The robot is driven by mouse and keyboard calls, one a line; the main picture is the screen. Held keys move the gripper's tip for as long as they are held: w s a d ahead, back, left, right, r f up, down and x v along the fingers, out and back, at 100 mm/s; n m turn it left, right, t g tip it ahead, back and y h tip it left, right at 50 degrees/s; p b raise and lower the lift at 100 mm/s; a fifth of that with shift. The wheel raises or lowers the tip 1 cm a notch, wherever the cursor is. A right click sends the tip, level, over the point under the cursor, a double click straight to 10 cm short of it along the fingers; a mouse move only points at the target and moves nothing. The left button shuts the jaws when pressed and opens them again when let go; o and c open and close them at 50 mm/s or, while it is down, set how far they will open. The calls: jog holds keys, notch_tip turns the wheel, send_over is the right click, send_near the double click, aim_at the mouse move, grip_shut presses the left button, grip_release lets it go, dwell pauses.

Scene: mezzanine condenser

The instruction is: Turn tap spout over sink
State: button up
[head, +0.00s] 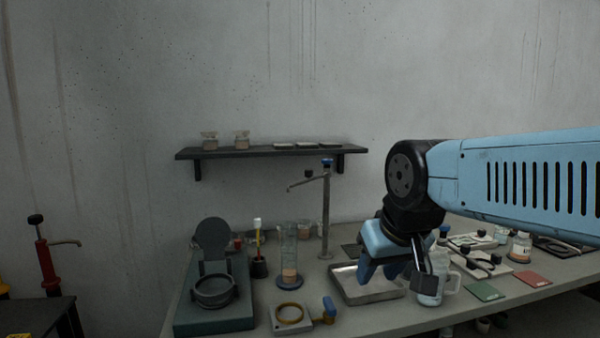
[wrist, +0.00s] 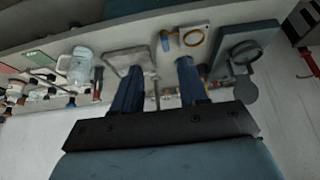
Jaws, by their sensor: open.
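The tap (head: 326,215) is a thin grey upright post with a blue top at the back of the bench. Its spout (head: 305,182) points left in the head view, over the beaker side and not over the sink. The sink (head: 345,283) is a shallow metal basin right of the tap's foot; it also shows in the wrist view (wrist: 118,58). My gripper (head: 378,272) has blue fingers, open and empty, hanging above the sink's right part, apart from the tap. In the wrist view the fingers (wrist: 160,68) point towards the bench; part of the tap may show between them, unclear.
A glass cylinder (head: 288,250) stands left of the tap. A green stand (head: 213,315) and a yellow ring (head: 289,313) sit at the front left. A clear jug (head: 430,288) is close right of my gripper. A shelf (head: 262,152) hangs behind the tap.

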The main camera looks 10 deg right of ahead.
jog(key=shift+o, duration=0.9)
jog(key=w+a+r+m+g+y, duration=0.1)
jog(key=w+a+m+y, duration=0.5)
jog(key=w+m, duration=0.2)
jog(key=m+t+y, duration=0.2)
jog(key=m+t, duration=0.9)
jog(key=m, duration=1.1)
send_near(309, 171)
jog(key=x, duration=1.1)
jog(key=shift+w+d+f, duration=0.15)
jog(key=shift+w+d, duration=0.15)
jog(key=shift+d, duration=0.05)
jog(key=shift+c, duration=0.4)
